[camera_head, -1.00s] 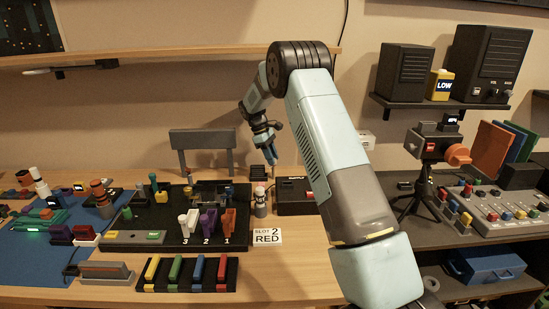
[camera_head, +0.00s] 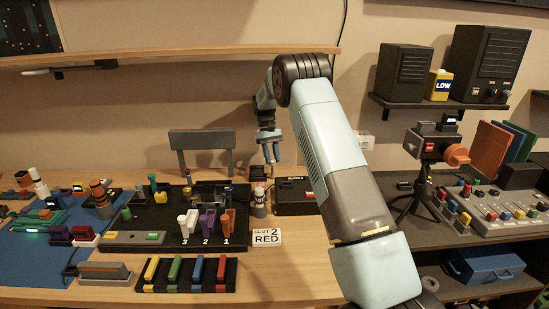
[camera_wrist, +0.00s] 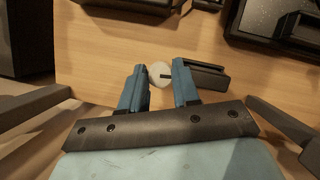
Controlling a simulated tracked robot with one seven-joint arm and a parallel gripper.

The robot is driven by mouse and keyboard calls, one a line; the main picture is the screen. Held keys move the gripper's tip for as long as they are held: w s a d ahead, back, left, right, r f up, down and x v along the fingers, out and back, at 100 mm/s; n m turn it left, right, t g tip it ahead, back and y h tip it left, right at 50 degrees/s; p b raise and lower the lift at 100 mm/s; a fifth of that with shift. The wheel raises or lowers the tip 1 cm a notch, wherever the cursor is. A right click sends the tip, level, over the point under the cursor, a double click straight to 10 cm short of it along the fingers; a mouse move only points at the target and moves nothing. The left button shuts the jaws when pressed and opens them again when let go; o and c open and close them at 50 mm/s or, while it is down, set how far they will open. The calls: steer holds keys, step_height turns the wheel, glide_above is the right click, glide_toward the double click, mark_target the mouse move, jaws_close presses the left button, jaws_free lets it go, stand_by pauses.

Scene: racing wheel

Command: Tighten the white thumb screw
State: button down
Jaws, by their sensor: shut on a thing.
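The white thumb screw (camera_wrist: 160,73) shows in the wrist view as a round white head with a dark mark on its right side. In the head view my gripper (camera_head: 271,158) points down over the back of the wooden table, left of the black box. I cannot make out the screw in the head view.
A dark block (camera_wrist: 208,77) lies close beside the right finger in the wrist view. The black box (camera_head: 296,196) and a grey-white post (camera_head: 260,203) stand near my gripper. A black board (camera_head: 170,238) with coloured parts fills the table to the left.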

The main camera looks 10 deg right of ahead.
steer(key=shift+a+m, duration=0.1)
steer(key=shift+m, duration=0.2)
stand_by(0.4)
steer(key=c, duration=0.8)
jaws_free()
steer(key=shift+r, duration=0.5)
step_height(320, 180, up, 2)
steer(key=shift+s+r, duration=0.15)
steer(key=shift+r, duration=0.1)
steer(key=s+r, duration=0.3)
steer(key=s, duration=0.1)
steer(key=s+r, duration=0.3)
steer(key=s, duration=0.2)
steer(key=s+r, duration=0.3)
steer(key=s, duration=0.1)
steer(key=shift+s+r, duration=0.2)
steer(key=shift+s, duration=0.15)
